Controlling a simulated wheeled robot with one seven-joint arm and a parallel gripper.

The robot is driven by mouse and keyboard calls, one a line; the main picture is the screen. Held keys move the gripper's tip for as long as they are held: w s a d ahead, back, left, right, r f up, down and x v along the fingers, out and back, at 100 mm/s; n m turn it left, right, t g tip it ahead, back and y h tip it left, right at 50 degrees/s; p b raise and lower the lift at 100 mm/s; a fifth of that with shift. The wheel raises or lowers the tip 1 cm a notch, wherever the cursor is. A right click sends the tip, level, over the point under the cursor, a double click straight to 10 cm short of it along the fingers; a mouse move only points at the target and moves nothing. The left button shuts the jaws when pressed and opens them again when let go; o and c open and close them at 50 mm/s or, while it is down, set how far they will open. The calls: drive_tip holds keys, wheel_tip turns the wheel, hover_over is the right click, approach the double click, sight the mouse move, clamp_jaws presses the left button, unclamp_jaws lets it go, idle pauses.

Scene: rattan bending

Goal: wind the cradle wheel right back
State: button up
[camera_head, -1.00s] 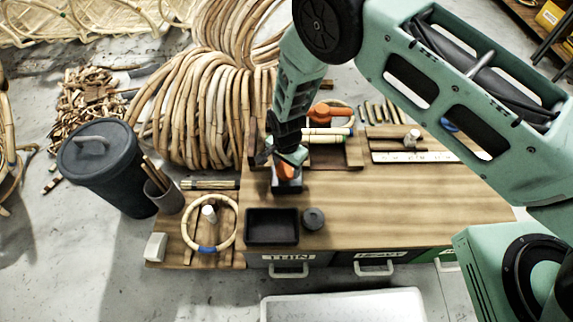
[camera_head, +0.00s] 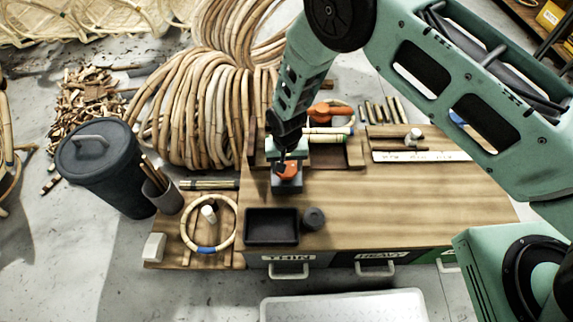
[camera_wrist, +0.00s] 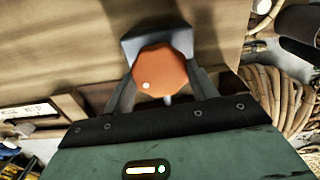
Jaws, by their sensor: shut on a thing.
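The cradle wheel is an orange, rounded knob (camera_wrist: 160,72) with a small pale dot on its face; it also shows in the head view (camera_head: 287,170). It sits on a dark grey block (camera_head: 287,184) on the wooden bench, which also shows in the wrist view (camera_wrist: 150,42). My gripper (camera_wrist: 163,85) is shut on the wheel, with one dark finger on each side of it. In the head view my gripper (camera_head: 285,160) comes down from above and hides part of the wheel.
A black tray (camera_head: 271,241) and a small dark puck (camera_head: 314,218) lie in front. A rattan ring with blue tape (camera_head: 208,249) lies at left beside a cup of sticks (camera_head: 162,195). A second orange part (camera_head: 320,110) lies behind.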

drive_tip(key=n, duration=0.6)
drive_tip(key=shift+n+b, duration=0.3)
drive_tip(key=shift+b, duration=0.05)
drive_tip(key=n, duration=0.6)
drive_tip(key=shift+n, duration=0.3)
drive_tip(key=o, duration=1)
wheel_tip(320, 180, up, 18)
drive_tip(key=p, duration=0.1)
drive_tip(key=shift+f, duration=0.25)
